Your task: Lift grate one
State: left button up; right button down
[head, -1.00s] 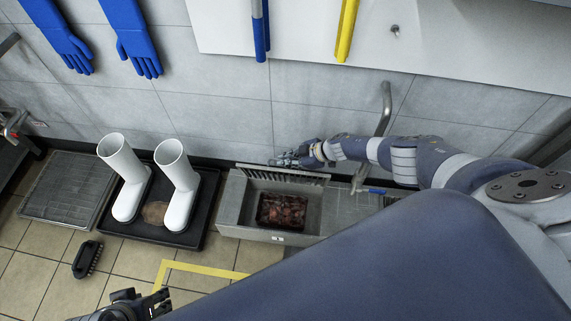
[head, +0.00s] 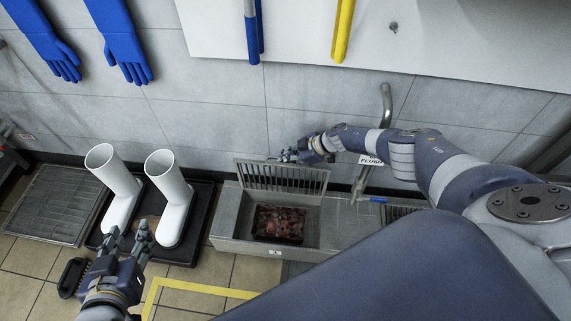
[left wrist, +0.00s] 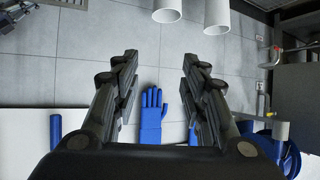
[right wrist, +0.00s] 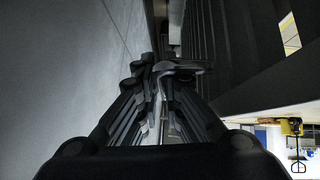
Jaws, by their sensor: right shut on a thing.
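The grate (head: 281,178) is a slotted metal grille, raised steeply along the back edge of the metal floor trough (head: 228,213). A dark reddish-brown mass in a basket (head: 279,223) sits in the opening below it. My right gripper (head: 287,157) is at the grate's upper edge. In the right wrist view its fingers (right wrist: 165,95) are shut on a bent metal piece of the grate, with dark slats to the right. My left gripper (head: 130,238) is open and empty in front of the white boots; its spread fingers also show in the left wrist view (left wrist: 160,85).
White boots (head: 172,197) stand in a black tray (head: 200,222) left of the trough, by a floor grid (head: 52,205) and a black brush (head: 72,277). A bent pipe (head: 385,110) with a blue-handled valve (head: 378,200) rises to the right.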

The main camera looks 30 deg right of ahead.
pick_arm(q)
jog(key=w+d+r+t+h+b, duration=0.1)
jog(key=w+d+r+t, duration=0.1)
jog(key=r+t, duration=0.3)
jog(key=shift+w+d+r+h+b, duration=0.25)
jog(key=shift+w+r, duration=0.65)
jog(key=shift+r, duration=1.2)
pick_arm(e)
jog(key=shift+w+d+g, duration=0.35)
jog(key=shift+w+g, duration=0.05)
jog(key=shift+w, duration=0.25)
pick_arm(q)
jog(key=shift+a, duration=0.1)
pick_arm(e)
jog(key=c, duration=2)
grip_release()
jog(key=shift+f, duration=0.1)
jog(key=shift+s+d, duration=0.1)
jog(key=shift+d, duration=0.05)
jog(key=v, duration=1.2)
jog(key=shift+f, duration=0.1)
